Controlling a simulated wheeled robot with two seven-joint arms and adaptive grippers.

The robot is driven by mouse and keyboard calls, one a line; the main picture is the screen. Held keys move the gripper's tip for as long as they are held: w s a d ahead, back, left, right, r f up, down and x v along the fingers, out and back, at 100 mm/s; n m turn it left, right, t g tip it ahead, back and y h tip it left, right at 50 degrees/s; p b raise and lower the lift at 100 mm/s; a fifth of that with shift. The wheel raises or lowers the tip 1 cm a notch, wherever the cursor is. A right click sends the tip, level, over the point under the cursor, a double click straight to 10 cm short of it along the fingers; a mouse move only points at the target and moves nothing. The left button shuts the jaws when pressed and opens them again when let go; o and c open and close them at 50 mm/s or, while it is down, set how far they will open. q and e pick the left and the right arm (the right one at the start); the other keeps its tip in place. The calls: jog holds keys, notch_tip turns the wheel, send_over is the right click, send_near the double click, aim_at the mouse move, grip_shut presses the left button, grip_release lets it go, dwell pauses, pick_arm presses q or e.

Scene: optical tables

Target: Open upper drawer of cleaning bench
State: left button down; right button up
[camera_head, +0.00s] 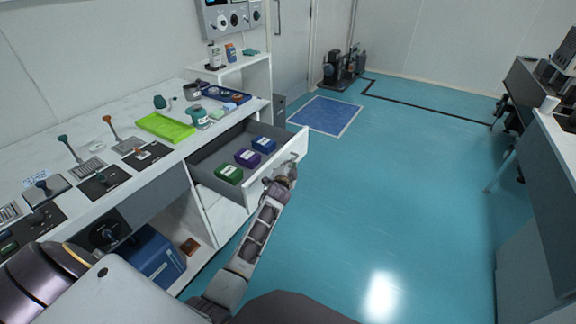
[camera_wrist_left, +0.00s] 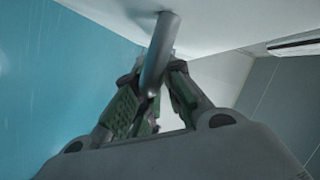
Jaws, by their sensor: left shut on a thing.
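The upper drawer (camera_head: 207,165) of the white cleaning bench (camera_head: 75,200) stands pulled out, and its grey inside shows. Green (camera_head: 229,174), purple (camera_head: 247,158) and blue (camera_head: 264,145) boxes lie in it in a row. My left gripper (camera_head: 287,172) is at the drawer's front panel. In the left wrist view the gripper's fingers (camera_wrist_left: 152,95) are shut around a grey bar handle (camera_wrist_left: 158,55) that stands out from the white panel. The handle itself is mostly hidden by the gripper in the head view. My right gripper is not in view.
A bright green tray (camera_head: 166,127) and several small tools and jars stand on the bench top. A blue bin (camera_head: 154,262) sits on the lower shelf. Open teal floor (camera_head: 400,190) lies right of the drawer, with a blue mat (camera_head: 326,115) beyond. Another bench (camera_head: 540,200) stands far right.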

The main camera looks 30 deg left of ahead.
pick_arm(q)
jog(key=c, duration=1.8)
grip_release()
jog(key=shift+s, duration=0.15)
jog(key=shift+v, duration=5.9)
